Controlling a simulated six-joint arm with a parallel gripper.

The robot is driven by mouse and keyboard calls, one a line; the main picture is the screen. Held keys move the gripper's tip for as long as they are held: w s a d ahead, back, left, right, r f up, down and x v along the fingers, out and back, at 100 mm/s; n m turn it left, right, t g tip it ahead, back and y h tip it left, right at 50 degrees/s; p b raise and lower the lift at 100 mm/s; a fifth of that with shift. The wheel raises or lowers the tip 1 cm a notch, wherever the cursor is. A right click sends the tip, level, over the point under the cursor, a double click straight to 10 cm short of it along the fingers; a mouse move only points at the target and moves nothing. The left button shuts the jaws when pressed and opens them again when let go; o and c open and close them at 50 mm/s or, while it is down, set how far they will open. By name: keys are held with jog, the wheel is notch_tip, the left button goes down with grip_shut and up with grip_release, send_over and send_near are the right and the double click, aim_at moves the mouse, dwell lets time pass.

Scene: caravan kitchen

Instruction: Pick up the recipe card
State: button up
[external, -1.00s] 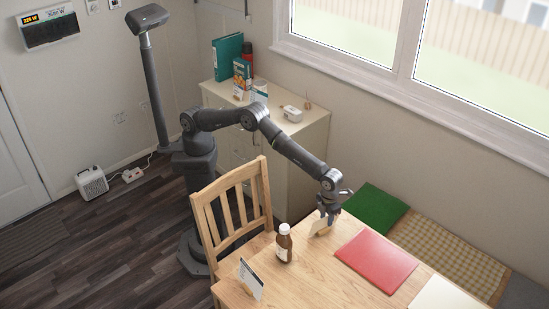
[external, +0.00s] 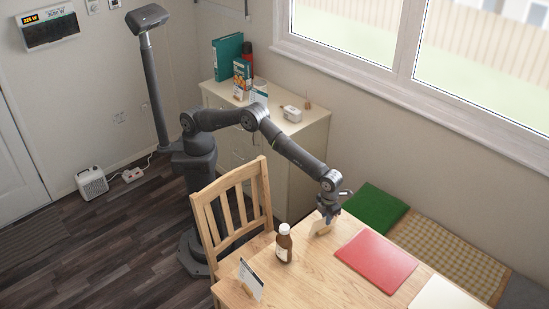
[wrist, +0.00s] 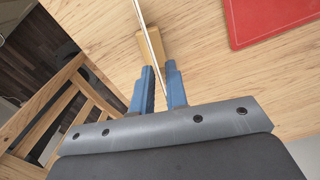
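A thin card (wrist: 145,22) stands on edge in a small wooden holder (wrist: 151,48), seen almost edge-on in the wrist view.
A brown bottle (external: 284,243) with a white cap stands left of my gripper. A red mat (external: 376,261) lies to the right, with a pale sheet (external: 445,294) beyond it. A wooden chair (external: 232,207) is close at the table's left side.

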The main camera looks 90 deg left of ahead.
grip_shut()
jog(key=shift+f, duration=0.1)
